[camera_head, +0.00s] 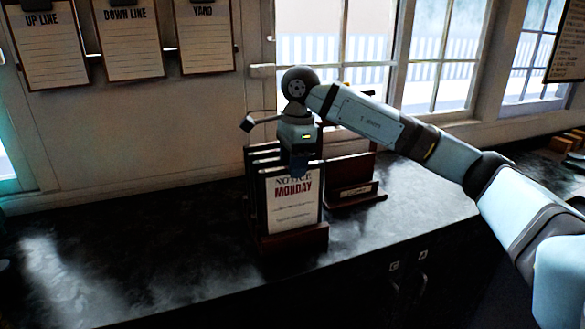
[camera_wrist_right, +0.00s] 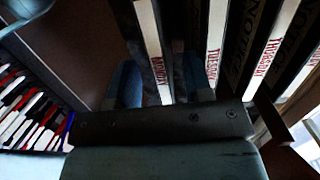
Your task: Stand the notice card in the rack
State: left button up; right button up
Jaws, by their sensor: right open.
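The notice card (camera_head: 293,205), white in a dark frame and reading "NOTICE MONDAY", stands upright at the front of the dark wooden rack (camera_head: 292,239). My right gripper (camera_head: 299,165) is at its top edge, pointing down. In the right wrist view the open fingers (camera_wrist_right: 162,88) lie on either side of the Monday card's edge (camera_wrist_right: 155,55), with gaps visible. Other cards stand behind it in the rack, with a Tuesday card (camera_wrist_right: 214,45) and a Thursday card (camera_wrist_right: 268,55) beyond. The card's lower edge is hidden in the rack. My left gripper is out of view.
A second wooden stand (camera_head: 352,192) is close to the right of the rack. The dark counter (camera_head: 130,245) is bare to the left. Clipboards (camera_head: 132,40) hang on the wall behind. Red, white and black bars (camera_wrist_right: 30,115) show in the wrist view.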

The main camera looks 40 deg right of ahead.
notch_tip(320, 180, up, 12)
jog(key=d, duration=0.1)
jog(key=shift+s+r, duration=0.2)
jog(key=shift+r, duration=0.05)
jog(key=shift+f, duration=0.1)
dwell(0.4)
